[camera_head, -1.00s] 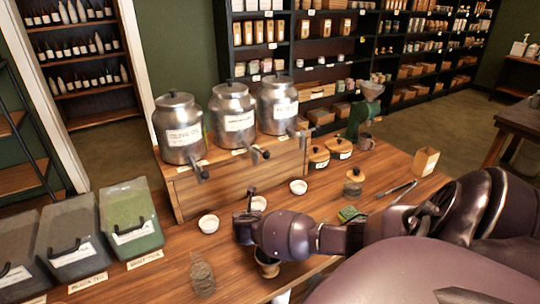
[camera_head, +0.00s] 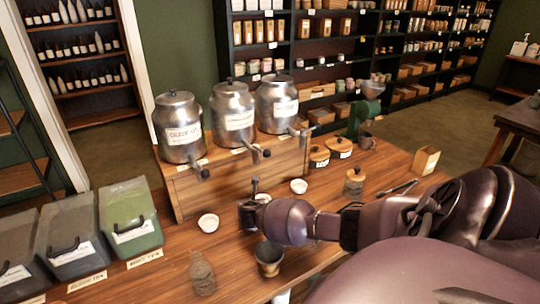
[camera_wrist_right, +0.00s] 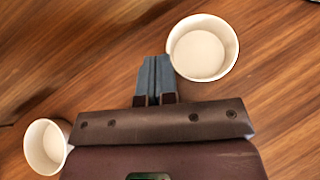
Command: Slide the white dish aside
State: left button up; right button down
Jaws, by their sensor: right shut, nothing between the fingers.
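Several small white dishes stand on the wooden counter. The middle dish (camera_head: 263,198) is partly hidden behind my right gripper (camera_head: 254,184). Another dish (camera_head: 208,223) stands to its left, and a third (camera_head: 299,186) stands farther back to the right. In the right wrist view my right gripper (camera_wrist_right: 154,62) is shut and empty, pointing down near the counter. Its fingertips are right beside the left rim of a white dish (camera_wrist_right: 204,48); I cannot tell whether they touch. A second dish (camera_wrist_right: 46,146) shows at the lower left. My left gripper is out of view.
A wooden stand (camera_head: 240,176) with metal canisters (camera_head: 232,115) is behind the dishes. A glass jar (camera_head: 202,275) and a dark cup (camera_head: 269,259) stand at the front. Grey bins (camera_head: 75,240) line the left.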

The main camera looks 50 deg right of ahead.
aim_at(267, 197)
jog(key=shift+s+d, duration=0.25)
jog(key=shift+d, duration=0.5)
jog(key=shift+s+d, duration=0.2)
jog(key=shift+d, duration=0.55)
jog(key=shift+s+d, duration=0.25)
jog(key=shift+d, duration=0.5)
jog(key=shift+s+d, duration=0.3)
jog(key=shift+d, duration=0.55)
jog(key=shift+d, duration=0.1)
